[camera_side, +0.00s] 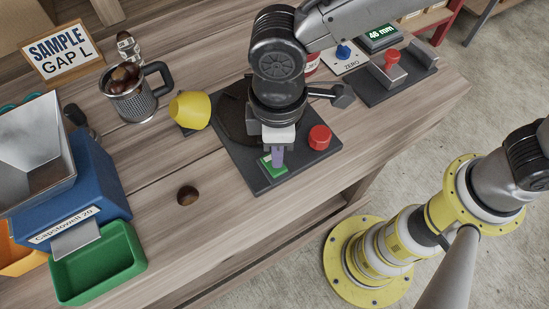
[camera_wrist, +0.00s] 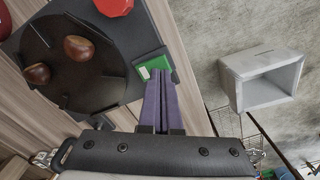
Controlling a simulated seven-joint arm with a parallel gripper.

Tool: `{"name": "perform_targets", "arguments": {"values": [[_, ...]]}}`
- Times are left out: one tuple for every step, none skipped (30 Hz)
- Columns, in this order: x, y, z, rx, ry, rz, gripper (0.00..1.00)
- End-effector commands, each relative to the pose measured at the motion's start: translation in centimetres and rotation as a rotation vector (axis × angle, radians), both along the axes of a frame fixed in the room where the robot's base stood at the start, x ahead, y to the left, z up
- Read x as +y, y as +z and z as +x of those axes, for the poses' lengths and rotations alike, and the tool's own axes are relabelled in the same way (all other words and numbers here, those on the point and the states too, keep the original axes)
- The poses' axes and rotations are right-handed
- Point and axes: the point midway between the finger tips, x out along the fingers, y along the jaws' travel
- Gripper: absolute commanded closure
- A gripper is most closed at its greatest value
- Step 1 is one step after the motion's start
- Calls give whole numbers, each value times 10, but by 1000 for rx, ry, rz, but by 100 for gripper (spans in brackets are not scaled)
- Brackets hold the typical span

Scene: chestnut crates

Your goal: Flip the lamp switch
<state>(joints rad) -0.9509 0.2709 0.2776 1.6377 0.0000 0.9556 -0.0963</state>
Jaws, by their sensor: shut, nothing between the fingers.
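The green switch (camera_side: 273,170) sits at the front corner of a dark base plate (camera_side: 258,186). It also shows in the wrist view (camera_wrist: 153,67), with a pale part on its face. My gripper (camera_side: 277,157) is shut and empty, its purple fingers pointing down at the switch. In the wrist view the fingertips (camera_wrist: 160,77) overlap the switch's near edge; I cannot tell whether they touch it. A yellow, shade-like head (camera_side: 190,109), perhaps the lamp, stands left of the base plate. I cannot tell whether it is lit.
A red knob (camera_side: 320,137) is right of the switch. Two chestnuts (camera_wrist: 78,48) lie on a dark round plate (camera_wrist: 100,90). A loose chestnut (camera_side: 187,195) lies on the bench. A chestnut-filled mug (camera_side: 137,104) and green tray (camera_side: 98,265) stand left. The bench front is mostly clear.

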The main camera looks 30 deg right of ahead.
Motion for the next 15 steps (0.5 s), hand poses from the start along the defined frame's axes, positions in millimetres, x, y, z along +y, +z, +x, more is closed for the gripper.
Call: {"name": "perform_targets", "arguments": {"values": [[0,-1,0,0,0,-1,100],[0,-1,0,0,0,-1,100],[0,-2,0,0,0,-1,100],[0,-2,0,0,0,-1,100],[0,-3,0,0,0,-1,100],[0,-3,0,0,0,-1,100],[0,-4,0,0,0,0,100],[0,-4,0,0,0,0,100],[0,-5,0,0,0,0,100],[0,-5,0,0,0,0,100],[0,-6,0,0,0,0,100],[0,-6,0,0,0,0,100],[0,-7,0,0,0,0,100],[0,-7,0,0,0,0,100],[0,-8,0,0,0,0,100]]}}
